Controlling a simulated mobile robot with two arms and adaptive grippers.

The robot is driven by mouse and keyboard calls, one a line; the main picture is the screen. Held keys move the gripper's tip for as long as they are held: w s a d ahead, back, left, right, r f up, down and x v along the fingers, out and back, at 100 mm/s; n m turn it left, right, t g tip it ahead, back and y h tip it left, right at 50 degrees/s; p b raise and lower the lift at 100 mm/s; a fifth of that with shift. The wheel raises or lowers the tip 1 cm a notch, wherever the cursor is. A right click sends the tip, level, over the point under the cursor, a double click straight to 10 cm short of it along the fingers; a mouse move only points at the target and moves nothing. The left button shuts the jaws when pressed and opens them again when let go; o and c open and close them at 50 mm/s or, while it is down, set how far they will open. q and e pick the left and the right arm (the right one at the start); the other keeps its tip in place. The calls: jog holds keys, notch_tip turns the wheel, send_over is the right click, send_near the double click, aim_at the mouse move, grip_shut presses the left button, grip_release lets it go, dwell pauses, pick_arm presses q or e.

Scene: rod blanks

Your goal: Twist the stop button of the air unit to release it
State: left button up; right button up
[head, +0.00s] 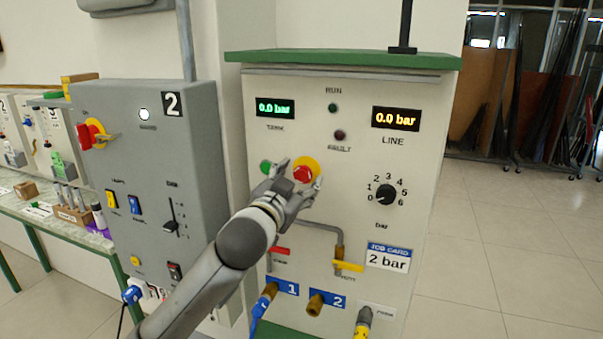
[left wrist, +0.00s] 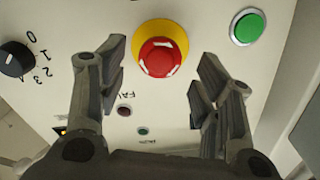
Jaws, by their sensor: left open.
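The air unit (head: 348,110) is a cream cabinet with a green top. Its stop button (head: 303,174) is red on a yellow round plate, on the front panel. The stop button also shows in the left wrist view (left wrist: 160,58), just beyond the fingertips and between their lines. My left gripper (head: 292,180) is in front of the panel at the button, partly covering it. In the left wrist view, my left gripper (left wrist: 162,75) is open, with one finger on each side and nothing held. Contact with the button cannot be made out. My right gripper is not in view.
A green button (left wrist: 247,27) sits beside the stop button. The dial (head: 384,195) is to the right. Below are a red-handled valve (head: 281,251), a yellow-handled valve (head: 348,266) and hose ports. A grey box (head: 150,170) marked 2 stands left. Open floor lies right.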

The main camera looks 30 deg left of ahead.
pick_arm(q)
jog(key=shift+p+x, duration=0.35)
jog(key=shift+x, duration=1.1)
jog(key=c, duration=1)
jog(key=shift+m+p, duration=0.4)
jog(key=shift+m, duration=0.2)
jog(key=shift+c, duration=0.2)
jog(key=o, duration=1)
jog(key=shift+o, duration=0.2)
jog(key=shift+s+d, duration=0.1)
jog(key=shift+s, duration=0.05)
jog(key=v, duration=0.7)
jog(key=shift+s, duration=0.15)
